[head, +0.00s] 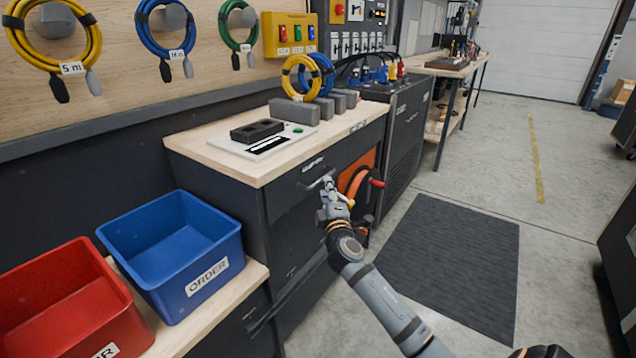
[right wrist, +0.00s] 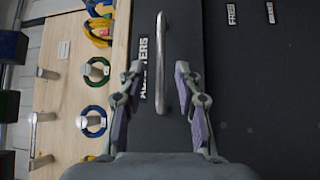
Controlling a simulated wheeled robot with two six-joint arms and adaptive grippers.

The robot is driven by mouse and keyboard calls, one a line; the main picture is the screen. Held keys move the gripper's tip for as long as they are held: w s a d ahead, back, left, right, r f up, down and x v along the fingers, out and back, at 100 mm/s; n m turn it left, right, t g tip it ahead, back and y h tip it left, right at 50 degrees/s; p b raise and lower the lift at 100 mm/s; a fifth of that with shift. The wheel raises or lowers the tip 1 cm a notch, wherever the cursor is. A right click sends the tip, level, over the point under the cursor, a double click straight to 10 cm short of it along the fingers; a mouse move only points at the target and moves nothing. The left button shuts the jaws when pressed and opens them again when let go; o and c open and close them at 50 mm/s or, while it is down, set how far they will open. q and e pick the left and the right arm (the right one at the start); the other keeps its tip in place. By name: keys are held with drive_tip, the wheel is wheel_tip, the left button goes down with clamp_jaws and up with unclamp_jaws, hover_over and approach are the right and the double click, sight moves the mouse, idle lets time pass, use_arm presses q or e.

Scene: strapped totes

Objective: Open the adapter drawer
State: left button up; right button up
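The adapter drawer (head: 300,187) is a dark front under the wooden worktop, and it looks closed. Its label partly reads "ADAPTERS" in the right wrist view (right wrist: 144,66). Its metal bar handle (right wrist: 161,62) runs upright in that view, between and beyond my right gripper's spread fingers. My right gripper (right wrist: 160,75) is open, with a gap on both sides of the handle. In the head view my right gripper (head: 328,187) is at the drawer front and partly hides the handle. My left gripper does not show.
A blue bin (head: 178,250) and a red bin (head: 70,310) stand at left. A grey plate with a black block (head: 258,130) lies on the worktop. An orange reel (head: 357,182) sits right of the drawer. A dark mat (head: 450,260) lies on open floor.

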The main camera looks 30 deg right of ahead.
drive_tip(key=x, duration=0.6)
drive_tip(key=shift+c, duration=0.2)
clamp_jaws()
drive_tip(key=shift+f, duration=0.1)
